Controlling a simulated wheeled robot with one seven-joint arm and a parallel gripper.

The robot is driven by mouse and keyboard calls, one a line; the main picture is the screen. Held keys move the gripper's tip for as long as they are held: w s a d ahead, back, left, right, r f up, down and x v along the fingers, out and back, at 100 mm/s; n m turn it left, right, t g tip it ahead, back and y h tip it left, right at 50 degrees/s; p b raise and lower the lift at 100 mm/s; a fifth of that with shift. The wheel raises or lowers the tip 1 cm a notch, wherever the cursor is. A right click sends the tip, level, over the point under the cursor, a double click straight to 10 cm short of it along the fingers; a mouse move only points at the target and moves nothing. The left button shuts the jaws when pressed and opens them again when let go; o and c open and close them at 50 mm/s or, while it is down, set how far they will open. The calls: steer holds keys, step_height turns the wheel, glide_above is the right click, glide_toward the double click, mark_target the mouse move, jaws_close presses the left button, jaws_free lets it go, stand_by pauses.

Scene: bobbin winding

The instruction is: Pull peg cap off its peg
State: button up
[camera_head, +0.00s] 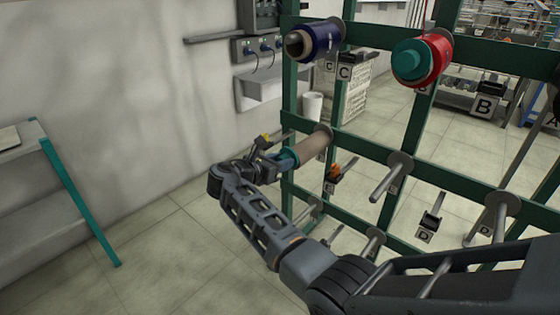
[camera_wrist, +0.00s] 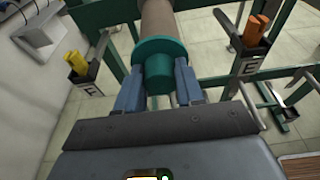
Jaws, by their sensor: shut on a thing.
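The teal peg cap (camera_wrist: 158,72) shows in the wrist view, a round knob with a wider flange, at the near end of a brown bobbin tube (camera_wrist: 157,20). My gripper (camera_wrist: 160,88) is shut on the cap's knob, one blue finger on each side. In the head view the cap (camera_head: 288,160) shows as a small teal patch between my gripper (camera_head: 281,160) and the tube (camera_head: 312,147). The tube sits on a peg of the green rack. The peg inside the tube is hidden, and I cannot tell whether the cap touches the tube.
The green rack (camera_head: 352,148) has bare metal pegs (camera_head: 391,178) to the right. A blue bobbin (camera_head: 322,40) and a red bobbin with a teal cap (camera_head: 422,60) hang above. A yellow piece (camera_wrist: 76,58) and an orange piece (camera_wrist: 255,30) flank the tube. Open floor (camera_head: 170,235) lies left.

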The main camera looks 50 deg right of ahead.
steer(key=a+p, duration=0.3)
steer(key=a, duration=0.3)
stand_by(1.3)
